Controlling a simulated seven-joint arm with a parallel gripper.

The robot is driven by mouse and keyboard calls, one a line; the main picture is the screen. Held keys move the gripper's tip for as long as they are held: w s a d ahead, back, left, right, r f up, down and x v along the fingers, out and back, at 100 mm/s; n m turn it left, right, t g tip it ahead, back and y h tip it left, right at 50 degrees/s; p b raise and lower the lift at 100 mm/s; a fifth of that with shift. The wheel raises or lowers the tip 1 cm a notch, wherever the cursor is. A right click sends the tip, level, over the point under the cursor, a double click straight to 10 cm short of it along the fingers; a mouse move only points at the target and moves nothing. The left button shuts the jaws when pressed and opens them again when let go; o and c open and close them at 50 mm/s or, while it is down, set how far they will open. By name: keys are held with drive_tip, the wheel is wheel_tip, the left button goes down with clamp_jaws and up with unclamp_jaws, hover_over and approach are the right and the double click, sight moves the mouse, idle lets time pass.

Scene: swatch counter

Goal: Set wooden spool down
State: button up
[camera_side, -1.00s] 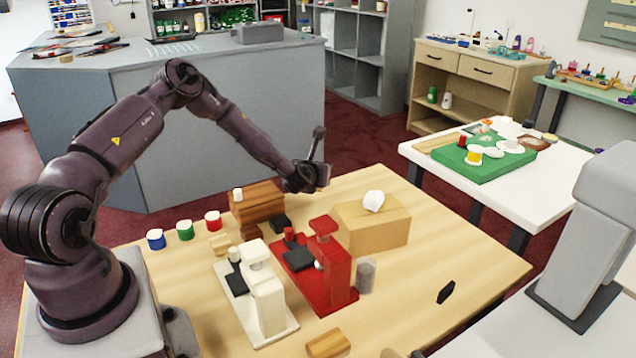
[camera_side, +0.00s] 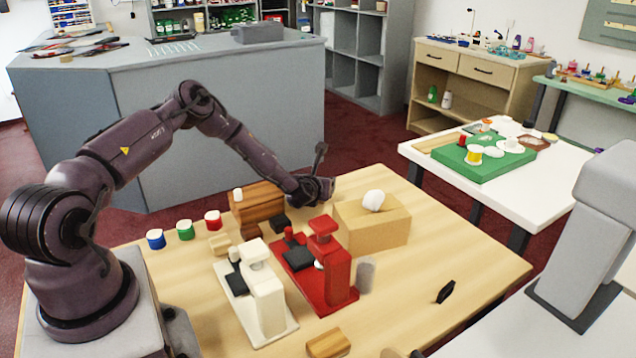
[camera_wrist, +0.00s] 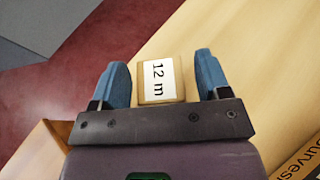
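The wooden spool (camera_wrist: 160,88) shows in the wrist view as a light wooden piece with a white "12 m" label. It is between the two blue fingers of my gripper (camera_wrist: 163,80), with a narrow gap on each side, so the fingers look open around it. It appears at or just above the wooden tabletop (camera_wrist: 225,35); whether it touches cannot be told. In the side view my gripper (camera_side: 320,192) is low over the table's far edge, behind the tan box (camera_side: 372,228). The spool is not clearly visible there.
A brown wooden stand (camera_side: 258,205) is left of my gripper. A red device (camera_side: 322,265) and a white device (camera_side: 262,290) stand in front. Three coloured spools line the left, including a red one (camera_side: 213,220). A grey cylinder (camera_side: 365,277) stands nearby. The table's right side is mostly clear.

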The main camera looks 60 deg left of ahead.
drive_tip(key=shift+r, duration=0.15)
drive_tip(key=shift+s+d+r, duration=0.15)
drive_tip(key=v, duration=1.1)
drive_tip(key=s+d+r+m+t+h, duration=0.1)
drive_tip(key=d+r+m+h, duration=0.3)
drive_tip(key=d+r+m, duration=0.7)
drive_tip(key=d+r+m+h, duration=0.4)
drive_tip(key=r+m, duration=0.3)
drive_tip(key=m, duration=0.8)
drive_tip(key=s+d+r+m+g, duration=0.1)
drive_tip(key=s+r+m, duration=0.2)
drive_tip(key=s+m, duration=0.3)
drive_tip(key=s+d+r+m+g+h, duration=0.1)
drive_tip(key=s+d+r+m+g, duration=0.1)
drive_tip(key=s+m, duration=0.4)
drive_tip(key=s+d+r+m+g, duration=0.2)
drive_tip(key=s+r+m, duration=0.2)
drive_tip(key=s+m, duration=0.3)
drive_tip(key=s, duration=0.5)
drive_tip(key=shift+r+h, duration=0.2)
drive_tip(key=shift+h, duration=0.1)
